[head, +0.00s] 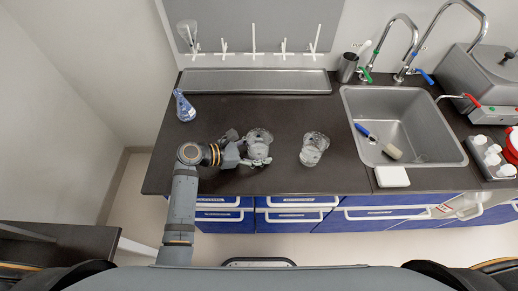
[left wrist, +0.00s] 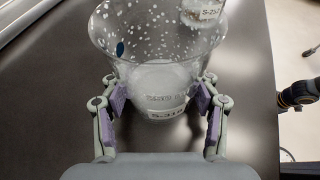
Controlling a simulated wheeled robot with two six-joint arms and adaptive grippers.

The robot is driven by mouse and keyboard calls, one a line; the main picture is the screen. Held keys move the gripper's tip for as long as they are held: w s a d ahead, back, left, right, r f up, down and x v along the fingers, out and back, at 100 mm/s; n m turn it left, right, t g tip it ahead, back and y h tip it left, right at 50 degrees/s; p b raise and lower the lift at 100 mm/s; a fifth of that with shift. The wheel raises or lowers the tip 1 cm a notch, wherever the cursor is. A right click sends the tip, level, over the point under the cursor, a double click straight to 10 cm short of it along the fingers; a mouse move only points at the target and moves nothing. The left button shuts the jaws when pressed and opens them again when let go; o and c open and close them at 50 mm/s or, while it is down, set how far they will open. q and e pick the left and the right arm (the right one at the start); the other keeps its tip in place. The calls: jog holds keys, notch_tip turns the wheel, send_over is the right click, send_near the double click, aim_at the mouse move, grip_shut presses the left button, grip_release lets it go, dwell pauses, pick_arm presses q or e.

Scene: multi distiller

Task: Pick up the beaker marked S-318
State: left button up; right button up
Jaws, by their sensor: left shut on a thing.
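A clear glass beaker (head: 259,137) with a speckled rim stands upright at the dark counter's front left. In the left wrist view the beaker (left wrist: 158,78) fills the middle, with a label at its base that seems to start S-31; the last digit is hard to read. My left gripper (head: 250,154) is shut on this beaker, its purple pads (left wrist: 160,102) on either side of the lower wall. I cannot tell whether the base touches the counter. A second similar beaker (head: 314,149) stands apart to the right; its label (left wrist: 204,14) is partly cut off. My right gripper is out of view.
A blue-tinted flask (head: 184,106) stands at the back left. A drying rack (head: 253,45) with a metal tray (head: 255,82) is behind. A sink (head: 400,118) holding a blue-handled brush (head: 364,130) lies right, with a white block (head: 392,177) at its front. The counter between flask and beakers is clear.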

aim_at(259, 132)
pick_arm(q)
jog(key=shift+r, duration=0.2)
jog(key=shift+r+p, duration=0.3)
jog(key=shift+r, duration=4.55)
